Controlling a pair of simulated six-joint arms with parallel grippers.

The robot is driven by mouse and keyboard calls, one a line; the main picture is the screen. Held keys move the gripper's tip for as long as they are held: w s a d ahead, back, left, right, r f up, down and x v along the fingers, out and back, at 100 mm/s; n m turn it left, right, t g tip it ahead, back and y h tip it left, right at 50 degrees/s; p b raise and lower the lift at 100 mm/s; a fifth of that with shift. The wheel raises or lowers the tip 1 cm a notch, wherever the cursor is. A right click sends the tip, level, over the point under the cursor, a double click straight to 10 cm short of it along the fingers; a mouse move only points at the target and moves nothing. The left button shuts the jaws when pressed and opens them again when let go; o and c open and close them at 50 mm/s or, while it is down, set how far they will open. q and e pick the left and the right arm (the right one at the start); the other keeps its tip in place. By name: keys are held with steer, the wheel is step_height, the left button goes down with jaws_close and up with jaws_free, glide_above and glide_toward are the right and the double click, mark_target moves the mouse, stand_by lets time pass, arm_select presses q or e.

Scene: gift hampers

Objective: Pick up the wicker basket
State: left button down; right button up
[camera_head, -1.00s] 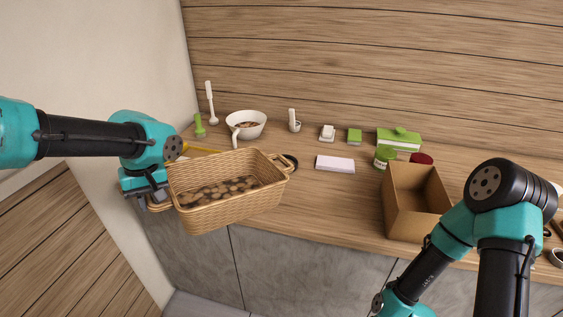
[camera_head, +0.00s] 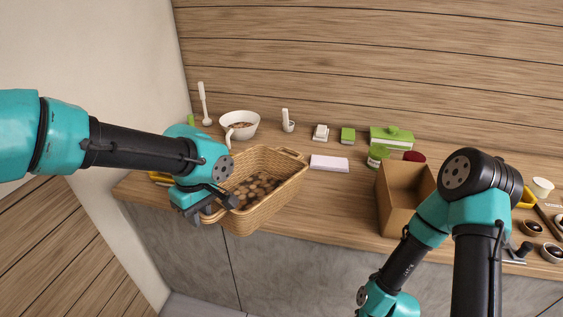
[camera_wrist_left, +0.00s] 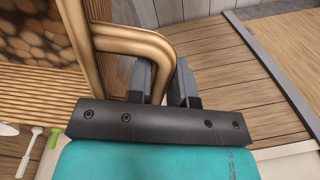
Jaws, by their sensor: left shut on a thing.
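The wicker basket (camera_head: 266,211) is at the left part of the counter in the head view, with several round brown pieces (camera_head: 256,188) inside. My left gripper (camera_head: 215,208) is at its near left end. In the left wrist view, the gripper (camera_wrist_left: 163,85) is shut on the basket's handle (camera_wrist_left: 150,38), which passes between the two fingers. The head view does not clearly show whether the basket's underside touches the counter. My right arm is at the right in the head view; its fingertips are not visible.
An open cardboard box (camera_head: 402,196) stands right of the basket. A white bowl (camera_head: 240,124), a pale pink block (camera_head: 329,163) and a green lidded box (camera_head: 391,138) are behind. Small dishes and tools lie at the far right. The counter between basket and cardboard box is clear.

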arm_select(q)
steer(key=s+d+f+n, duration=0.2)
steer(key=s+d, duration=0.2)
steer(key=d, duration=0.8)
steer(key=s+d+f+n, duration=0.2)
steer(key=s+d, duration=0.2)
steer(key=d, duration=0.9)
steer(key=shift+n+h, duration=0.3)
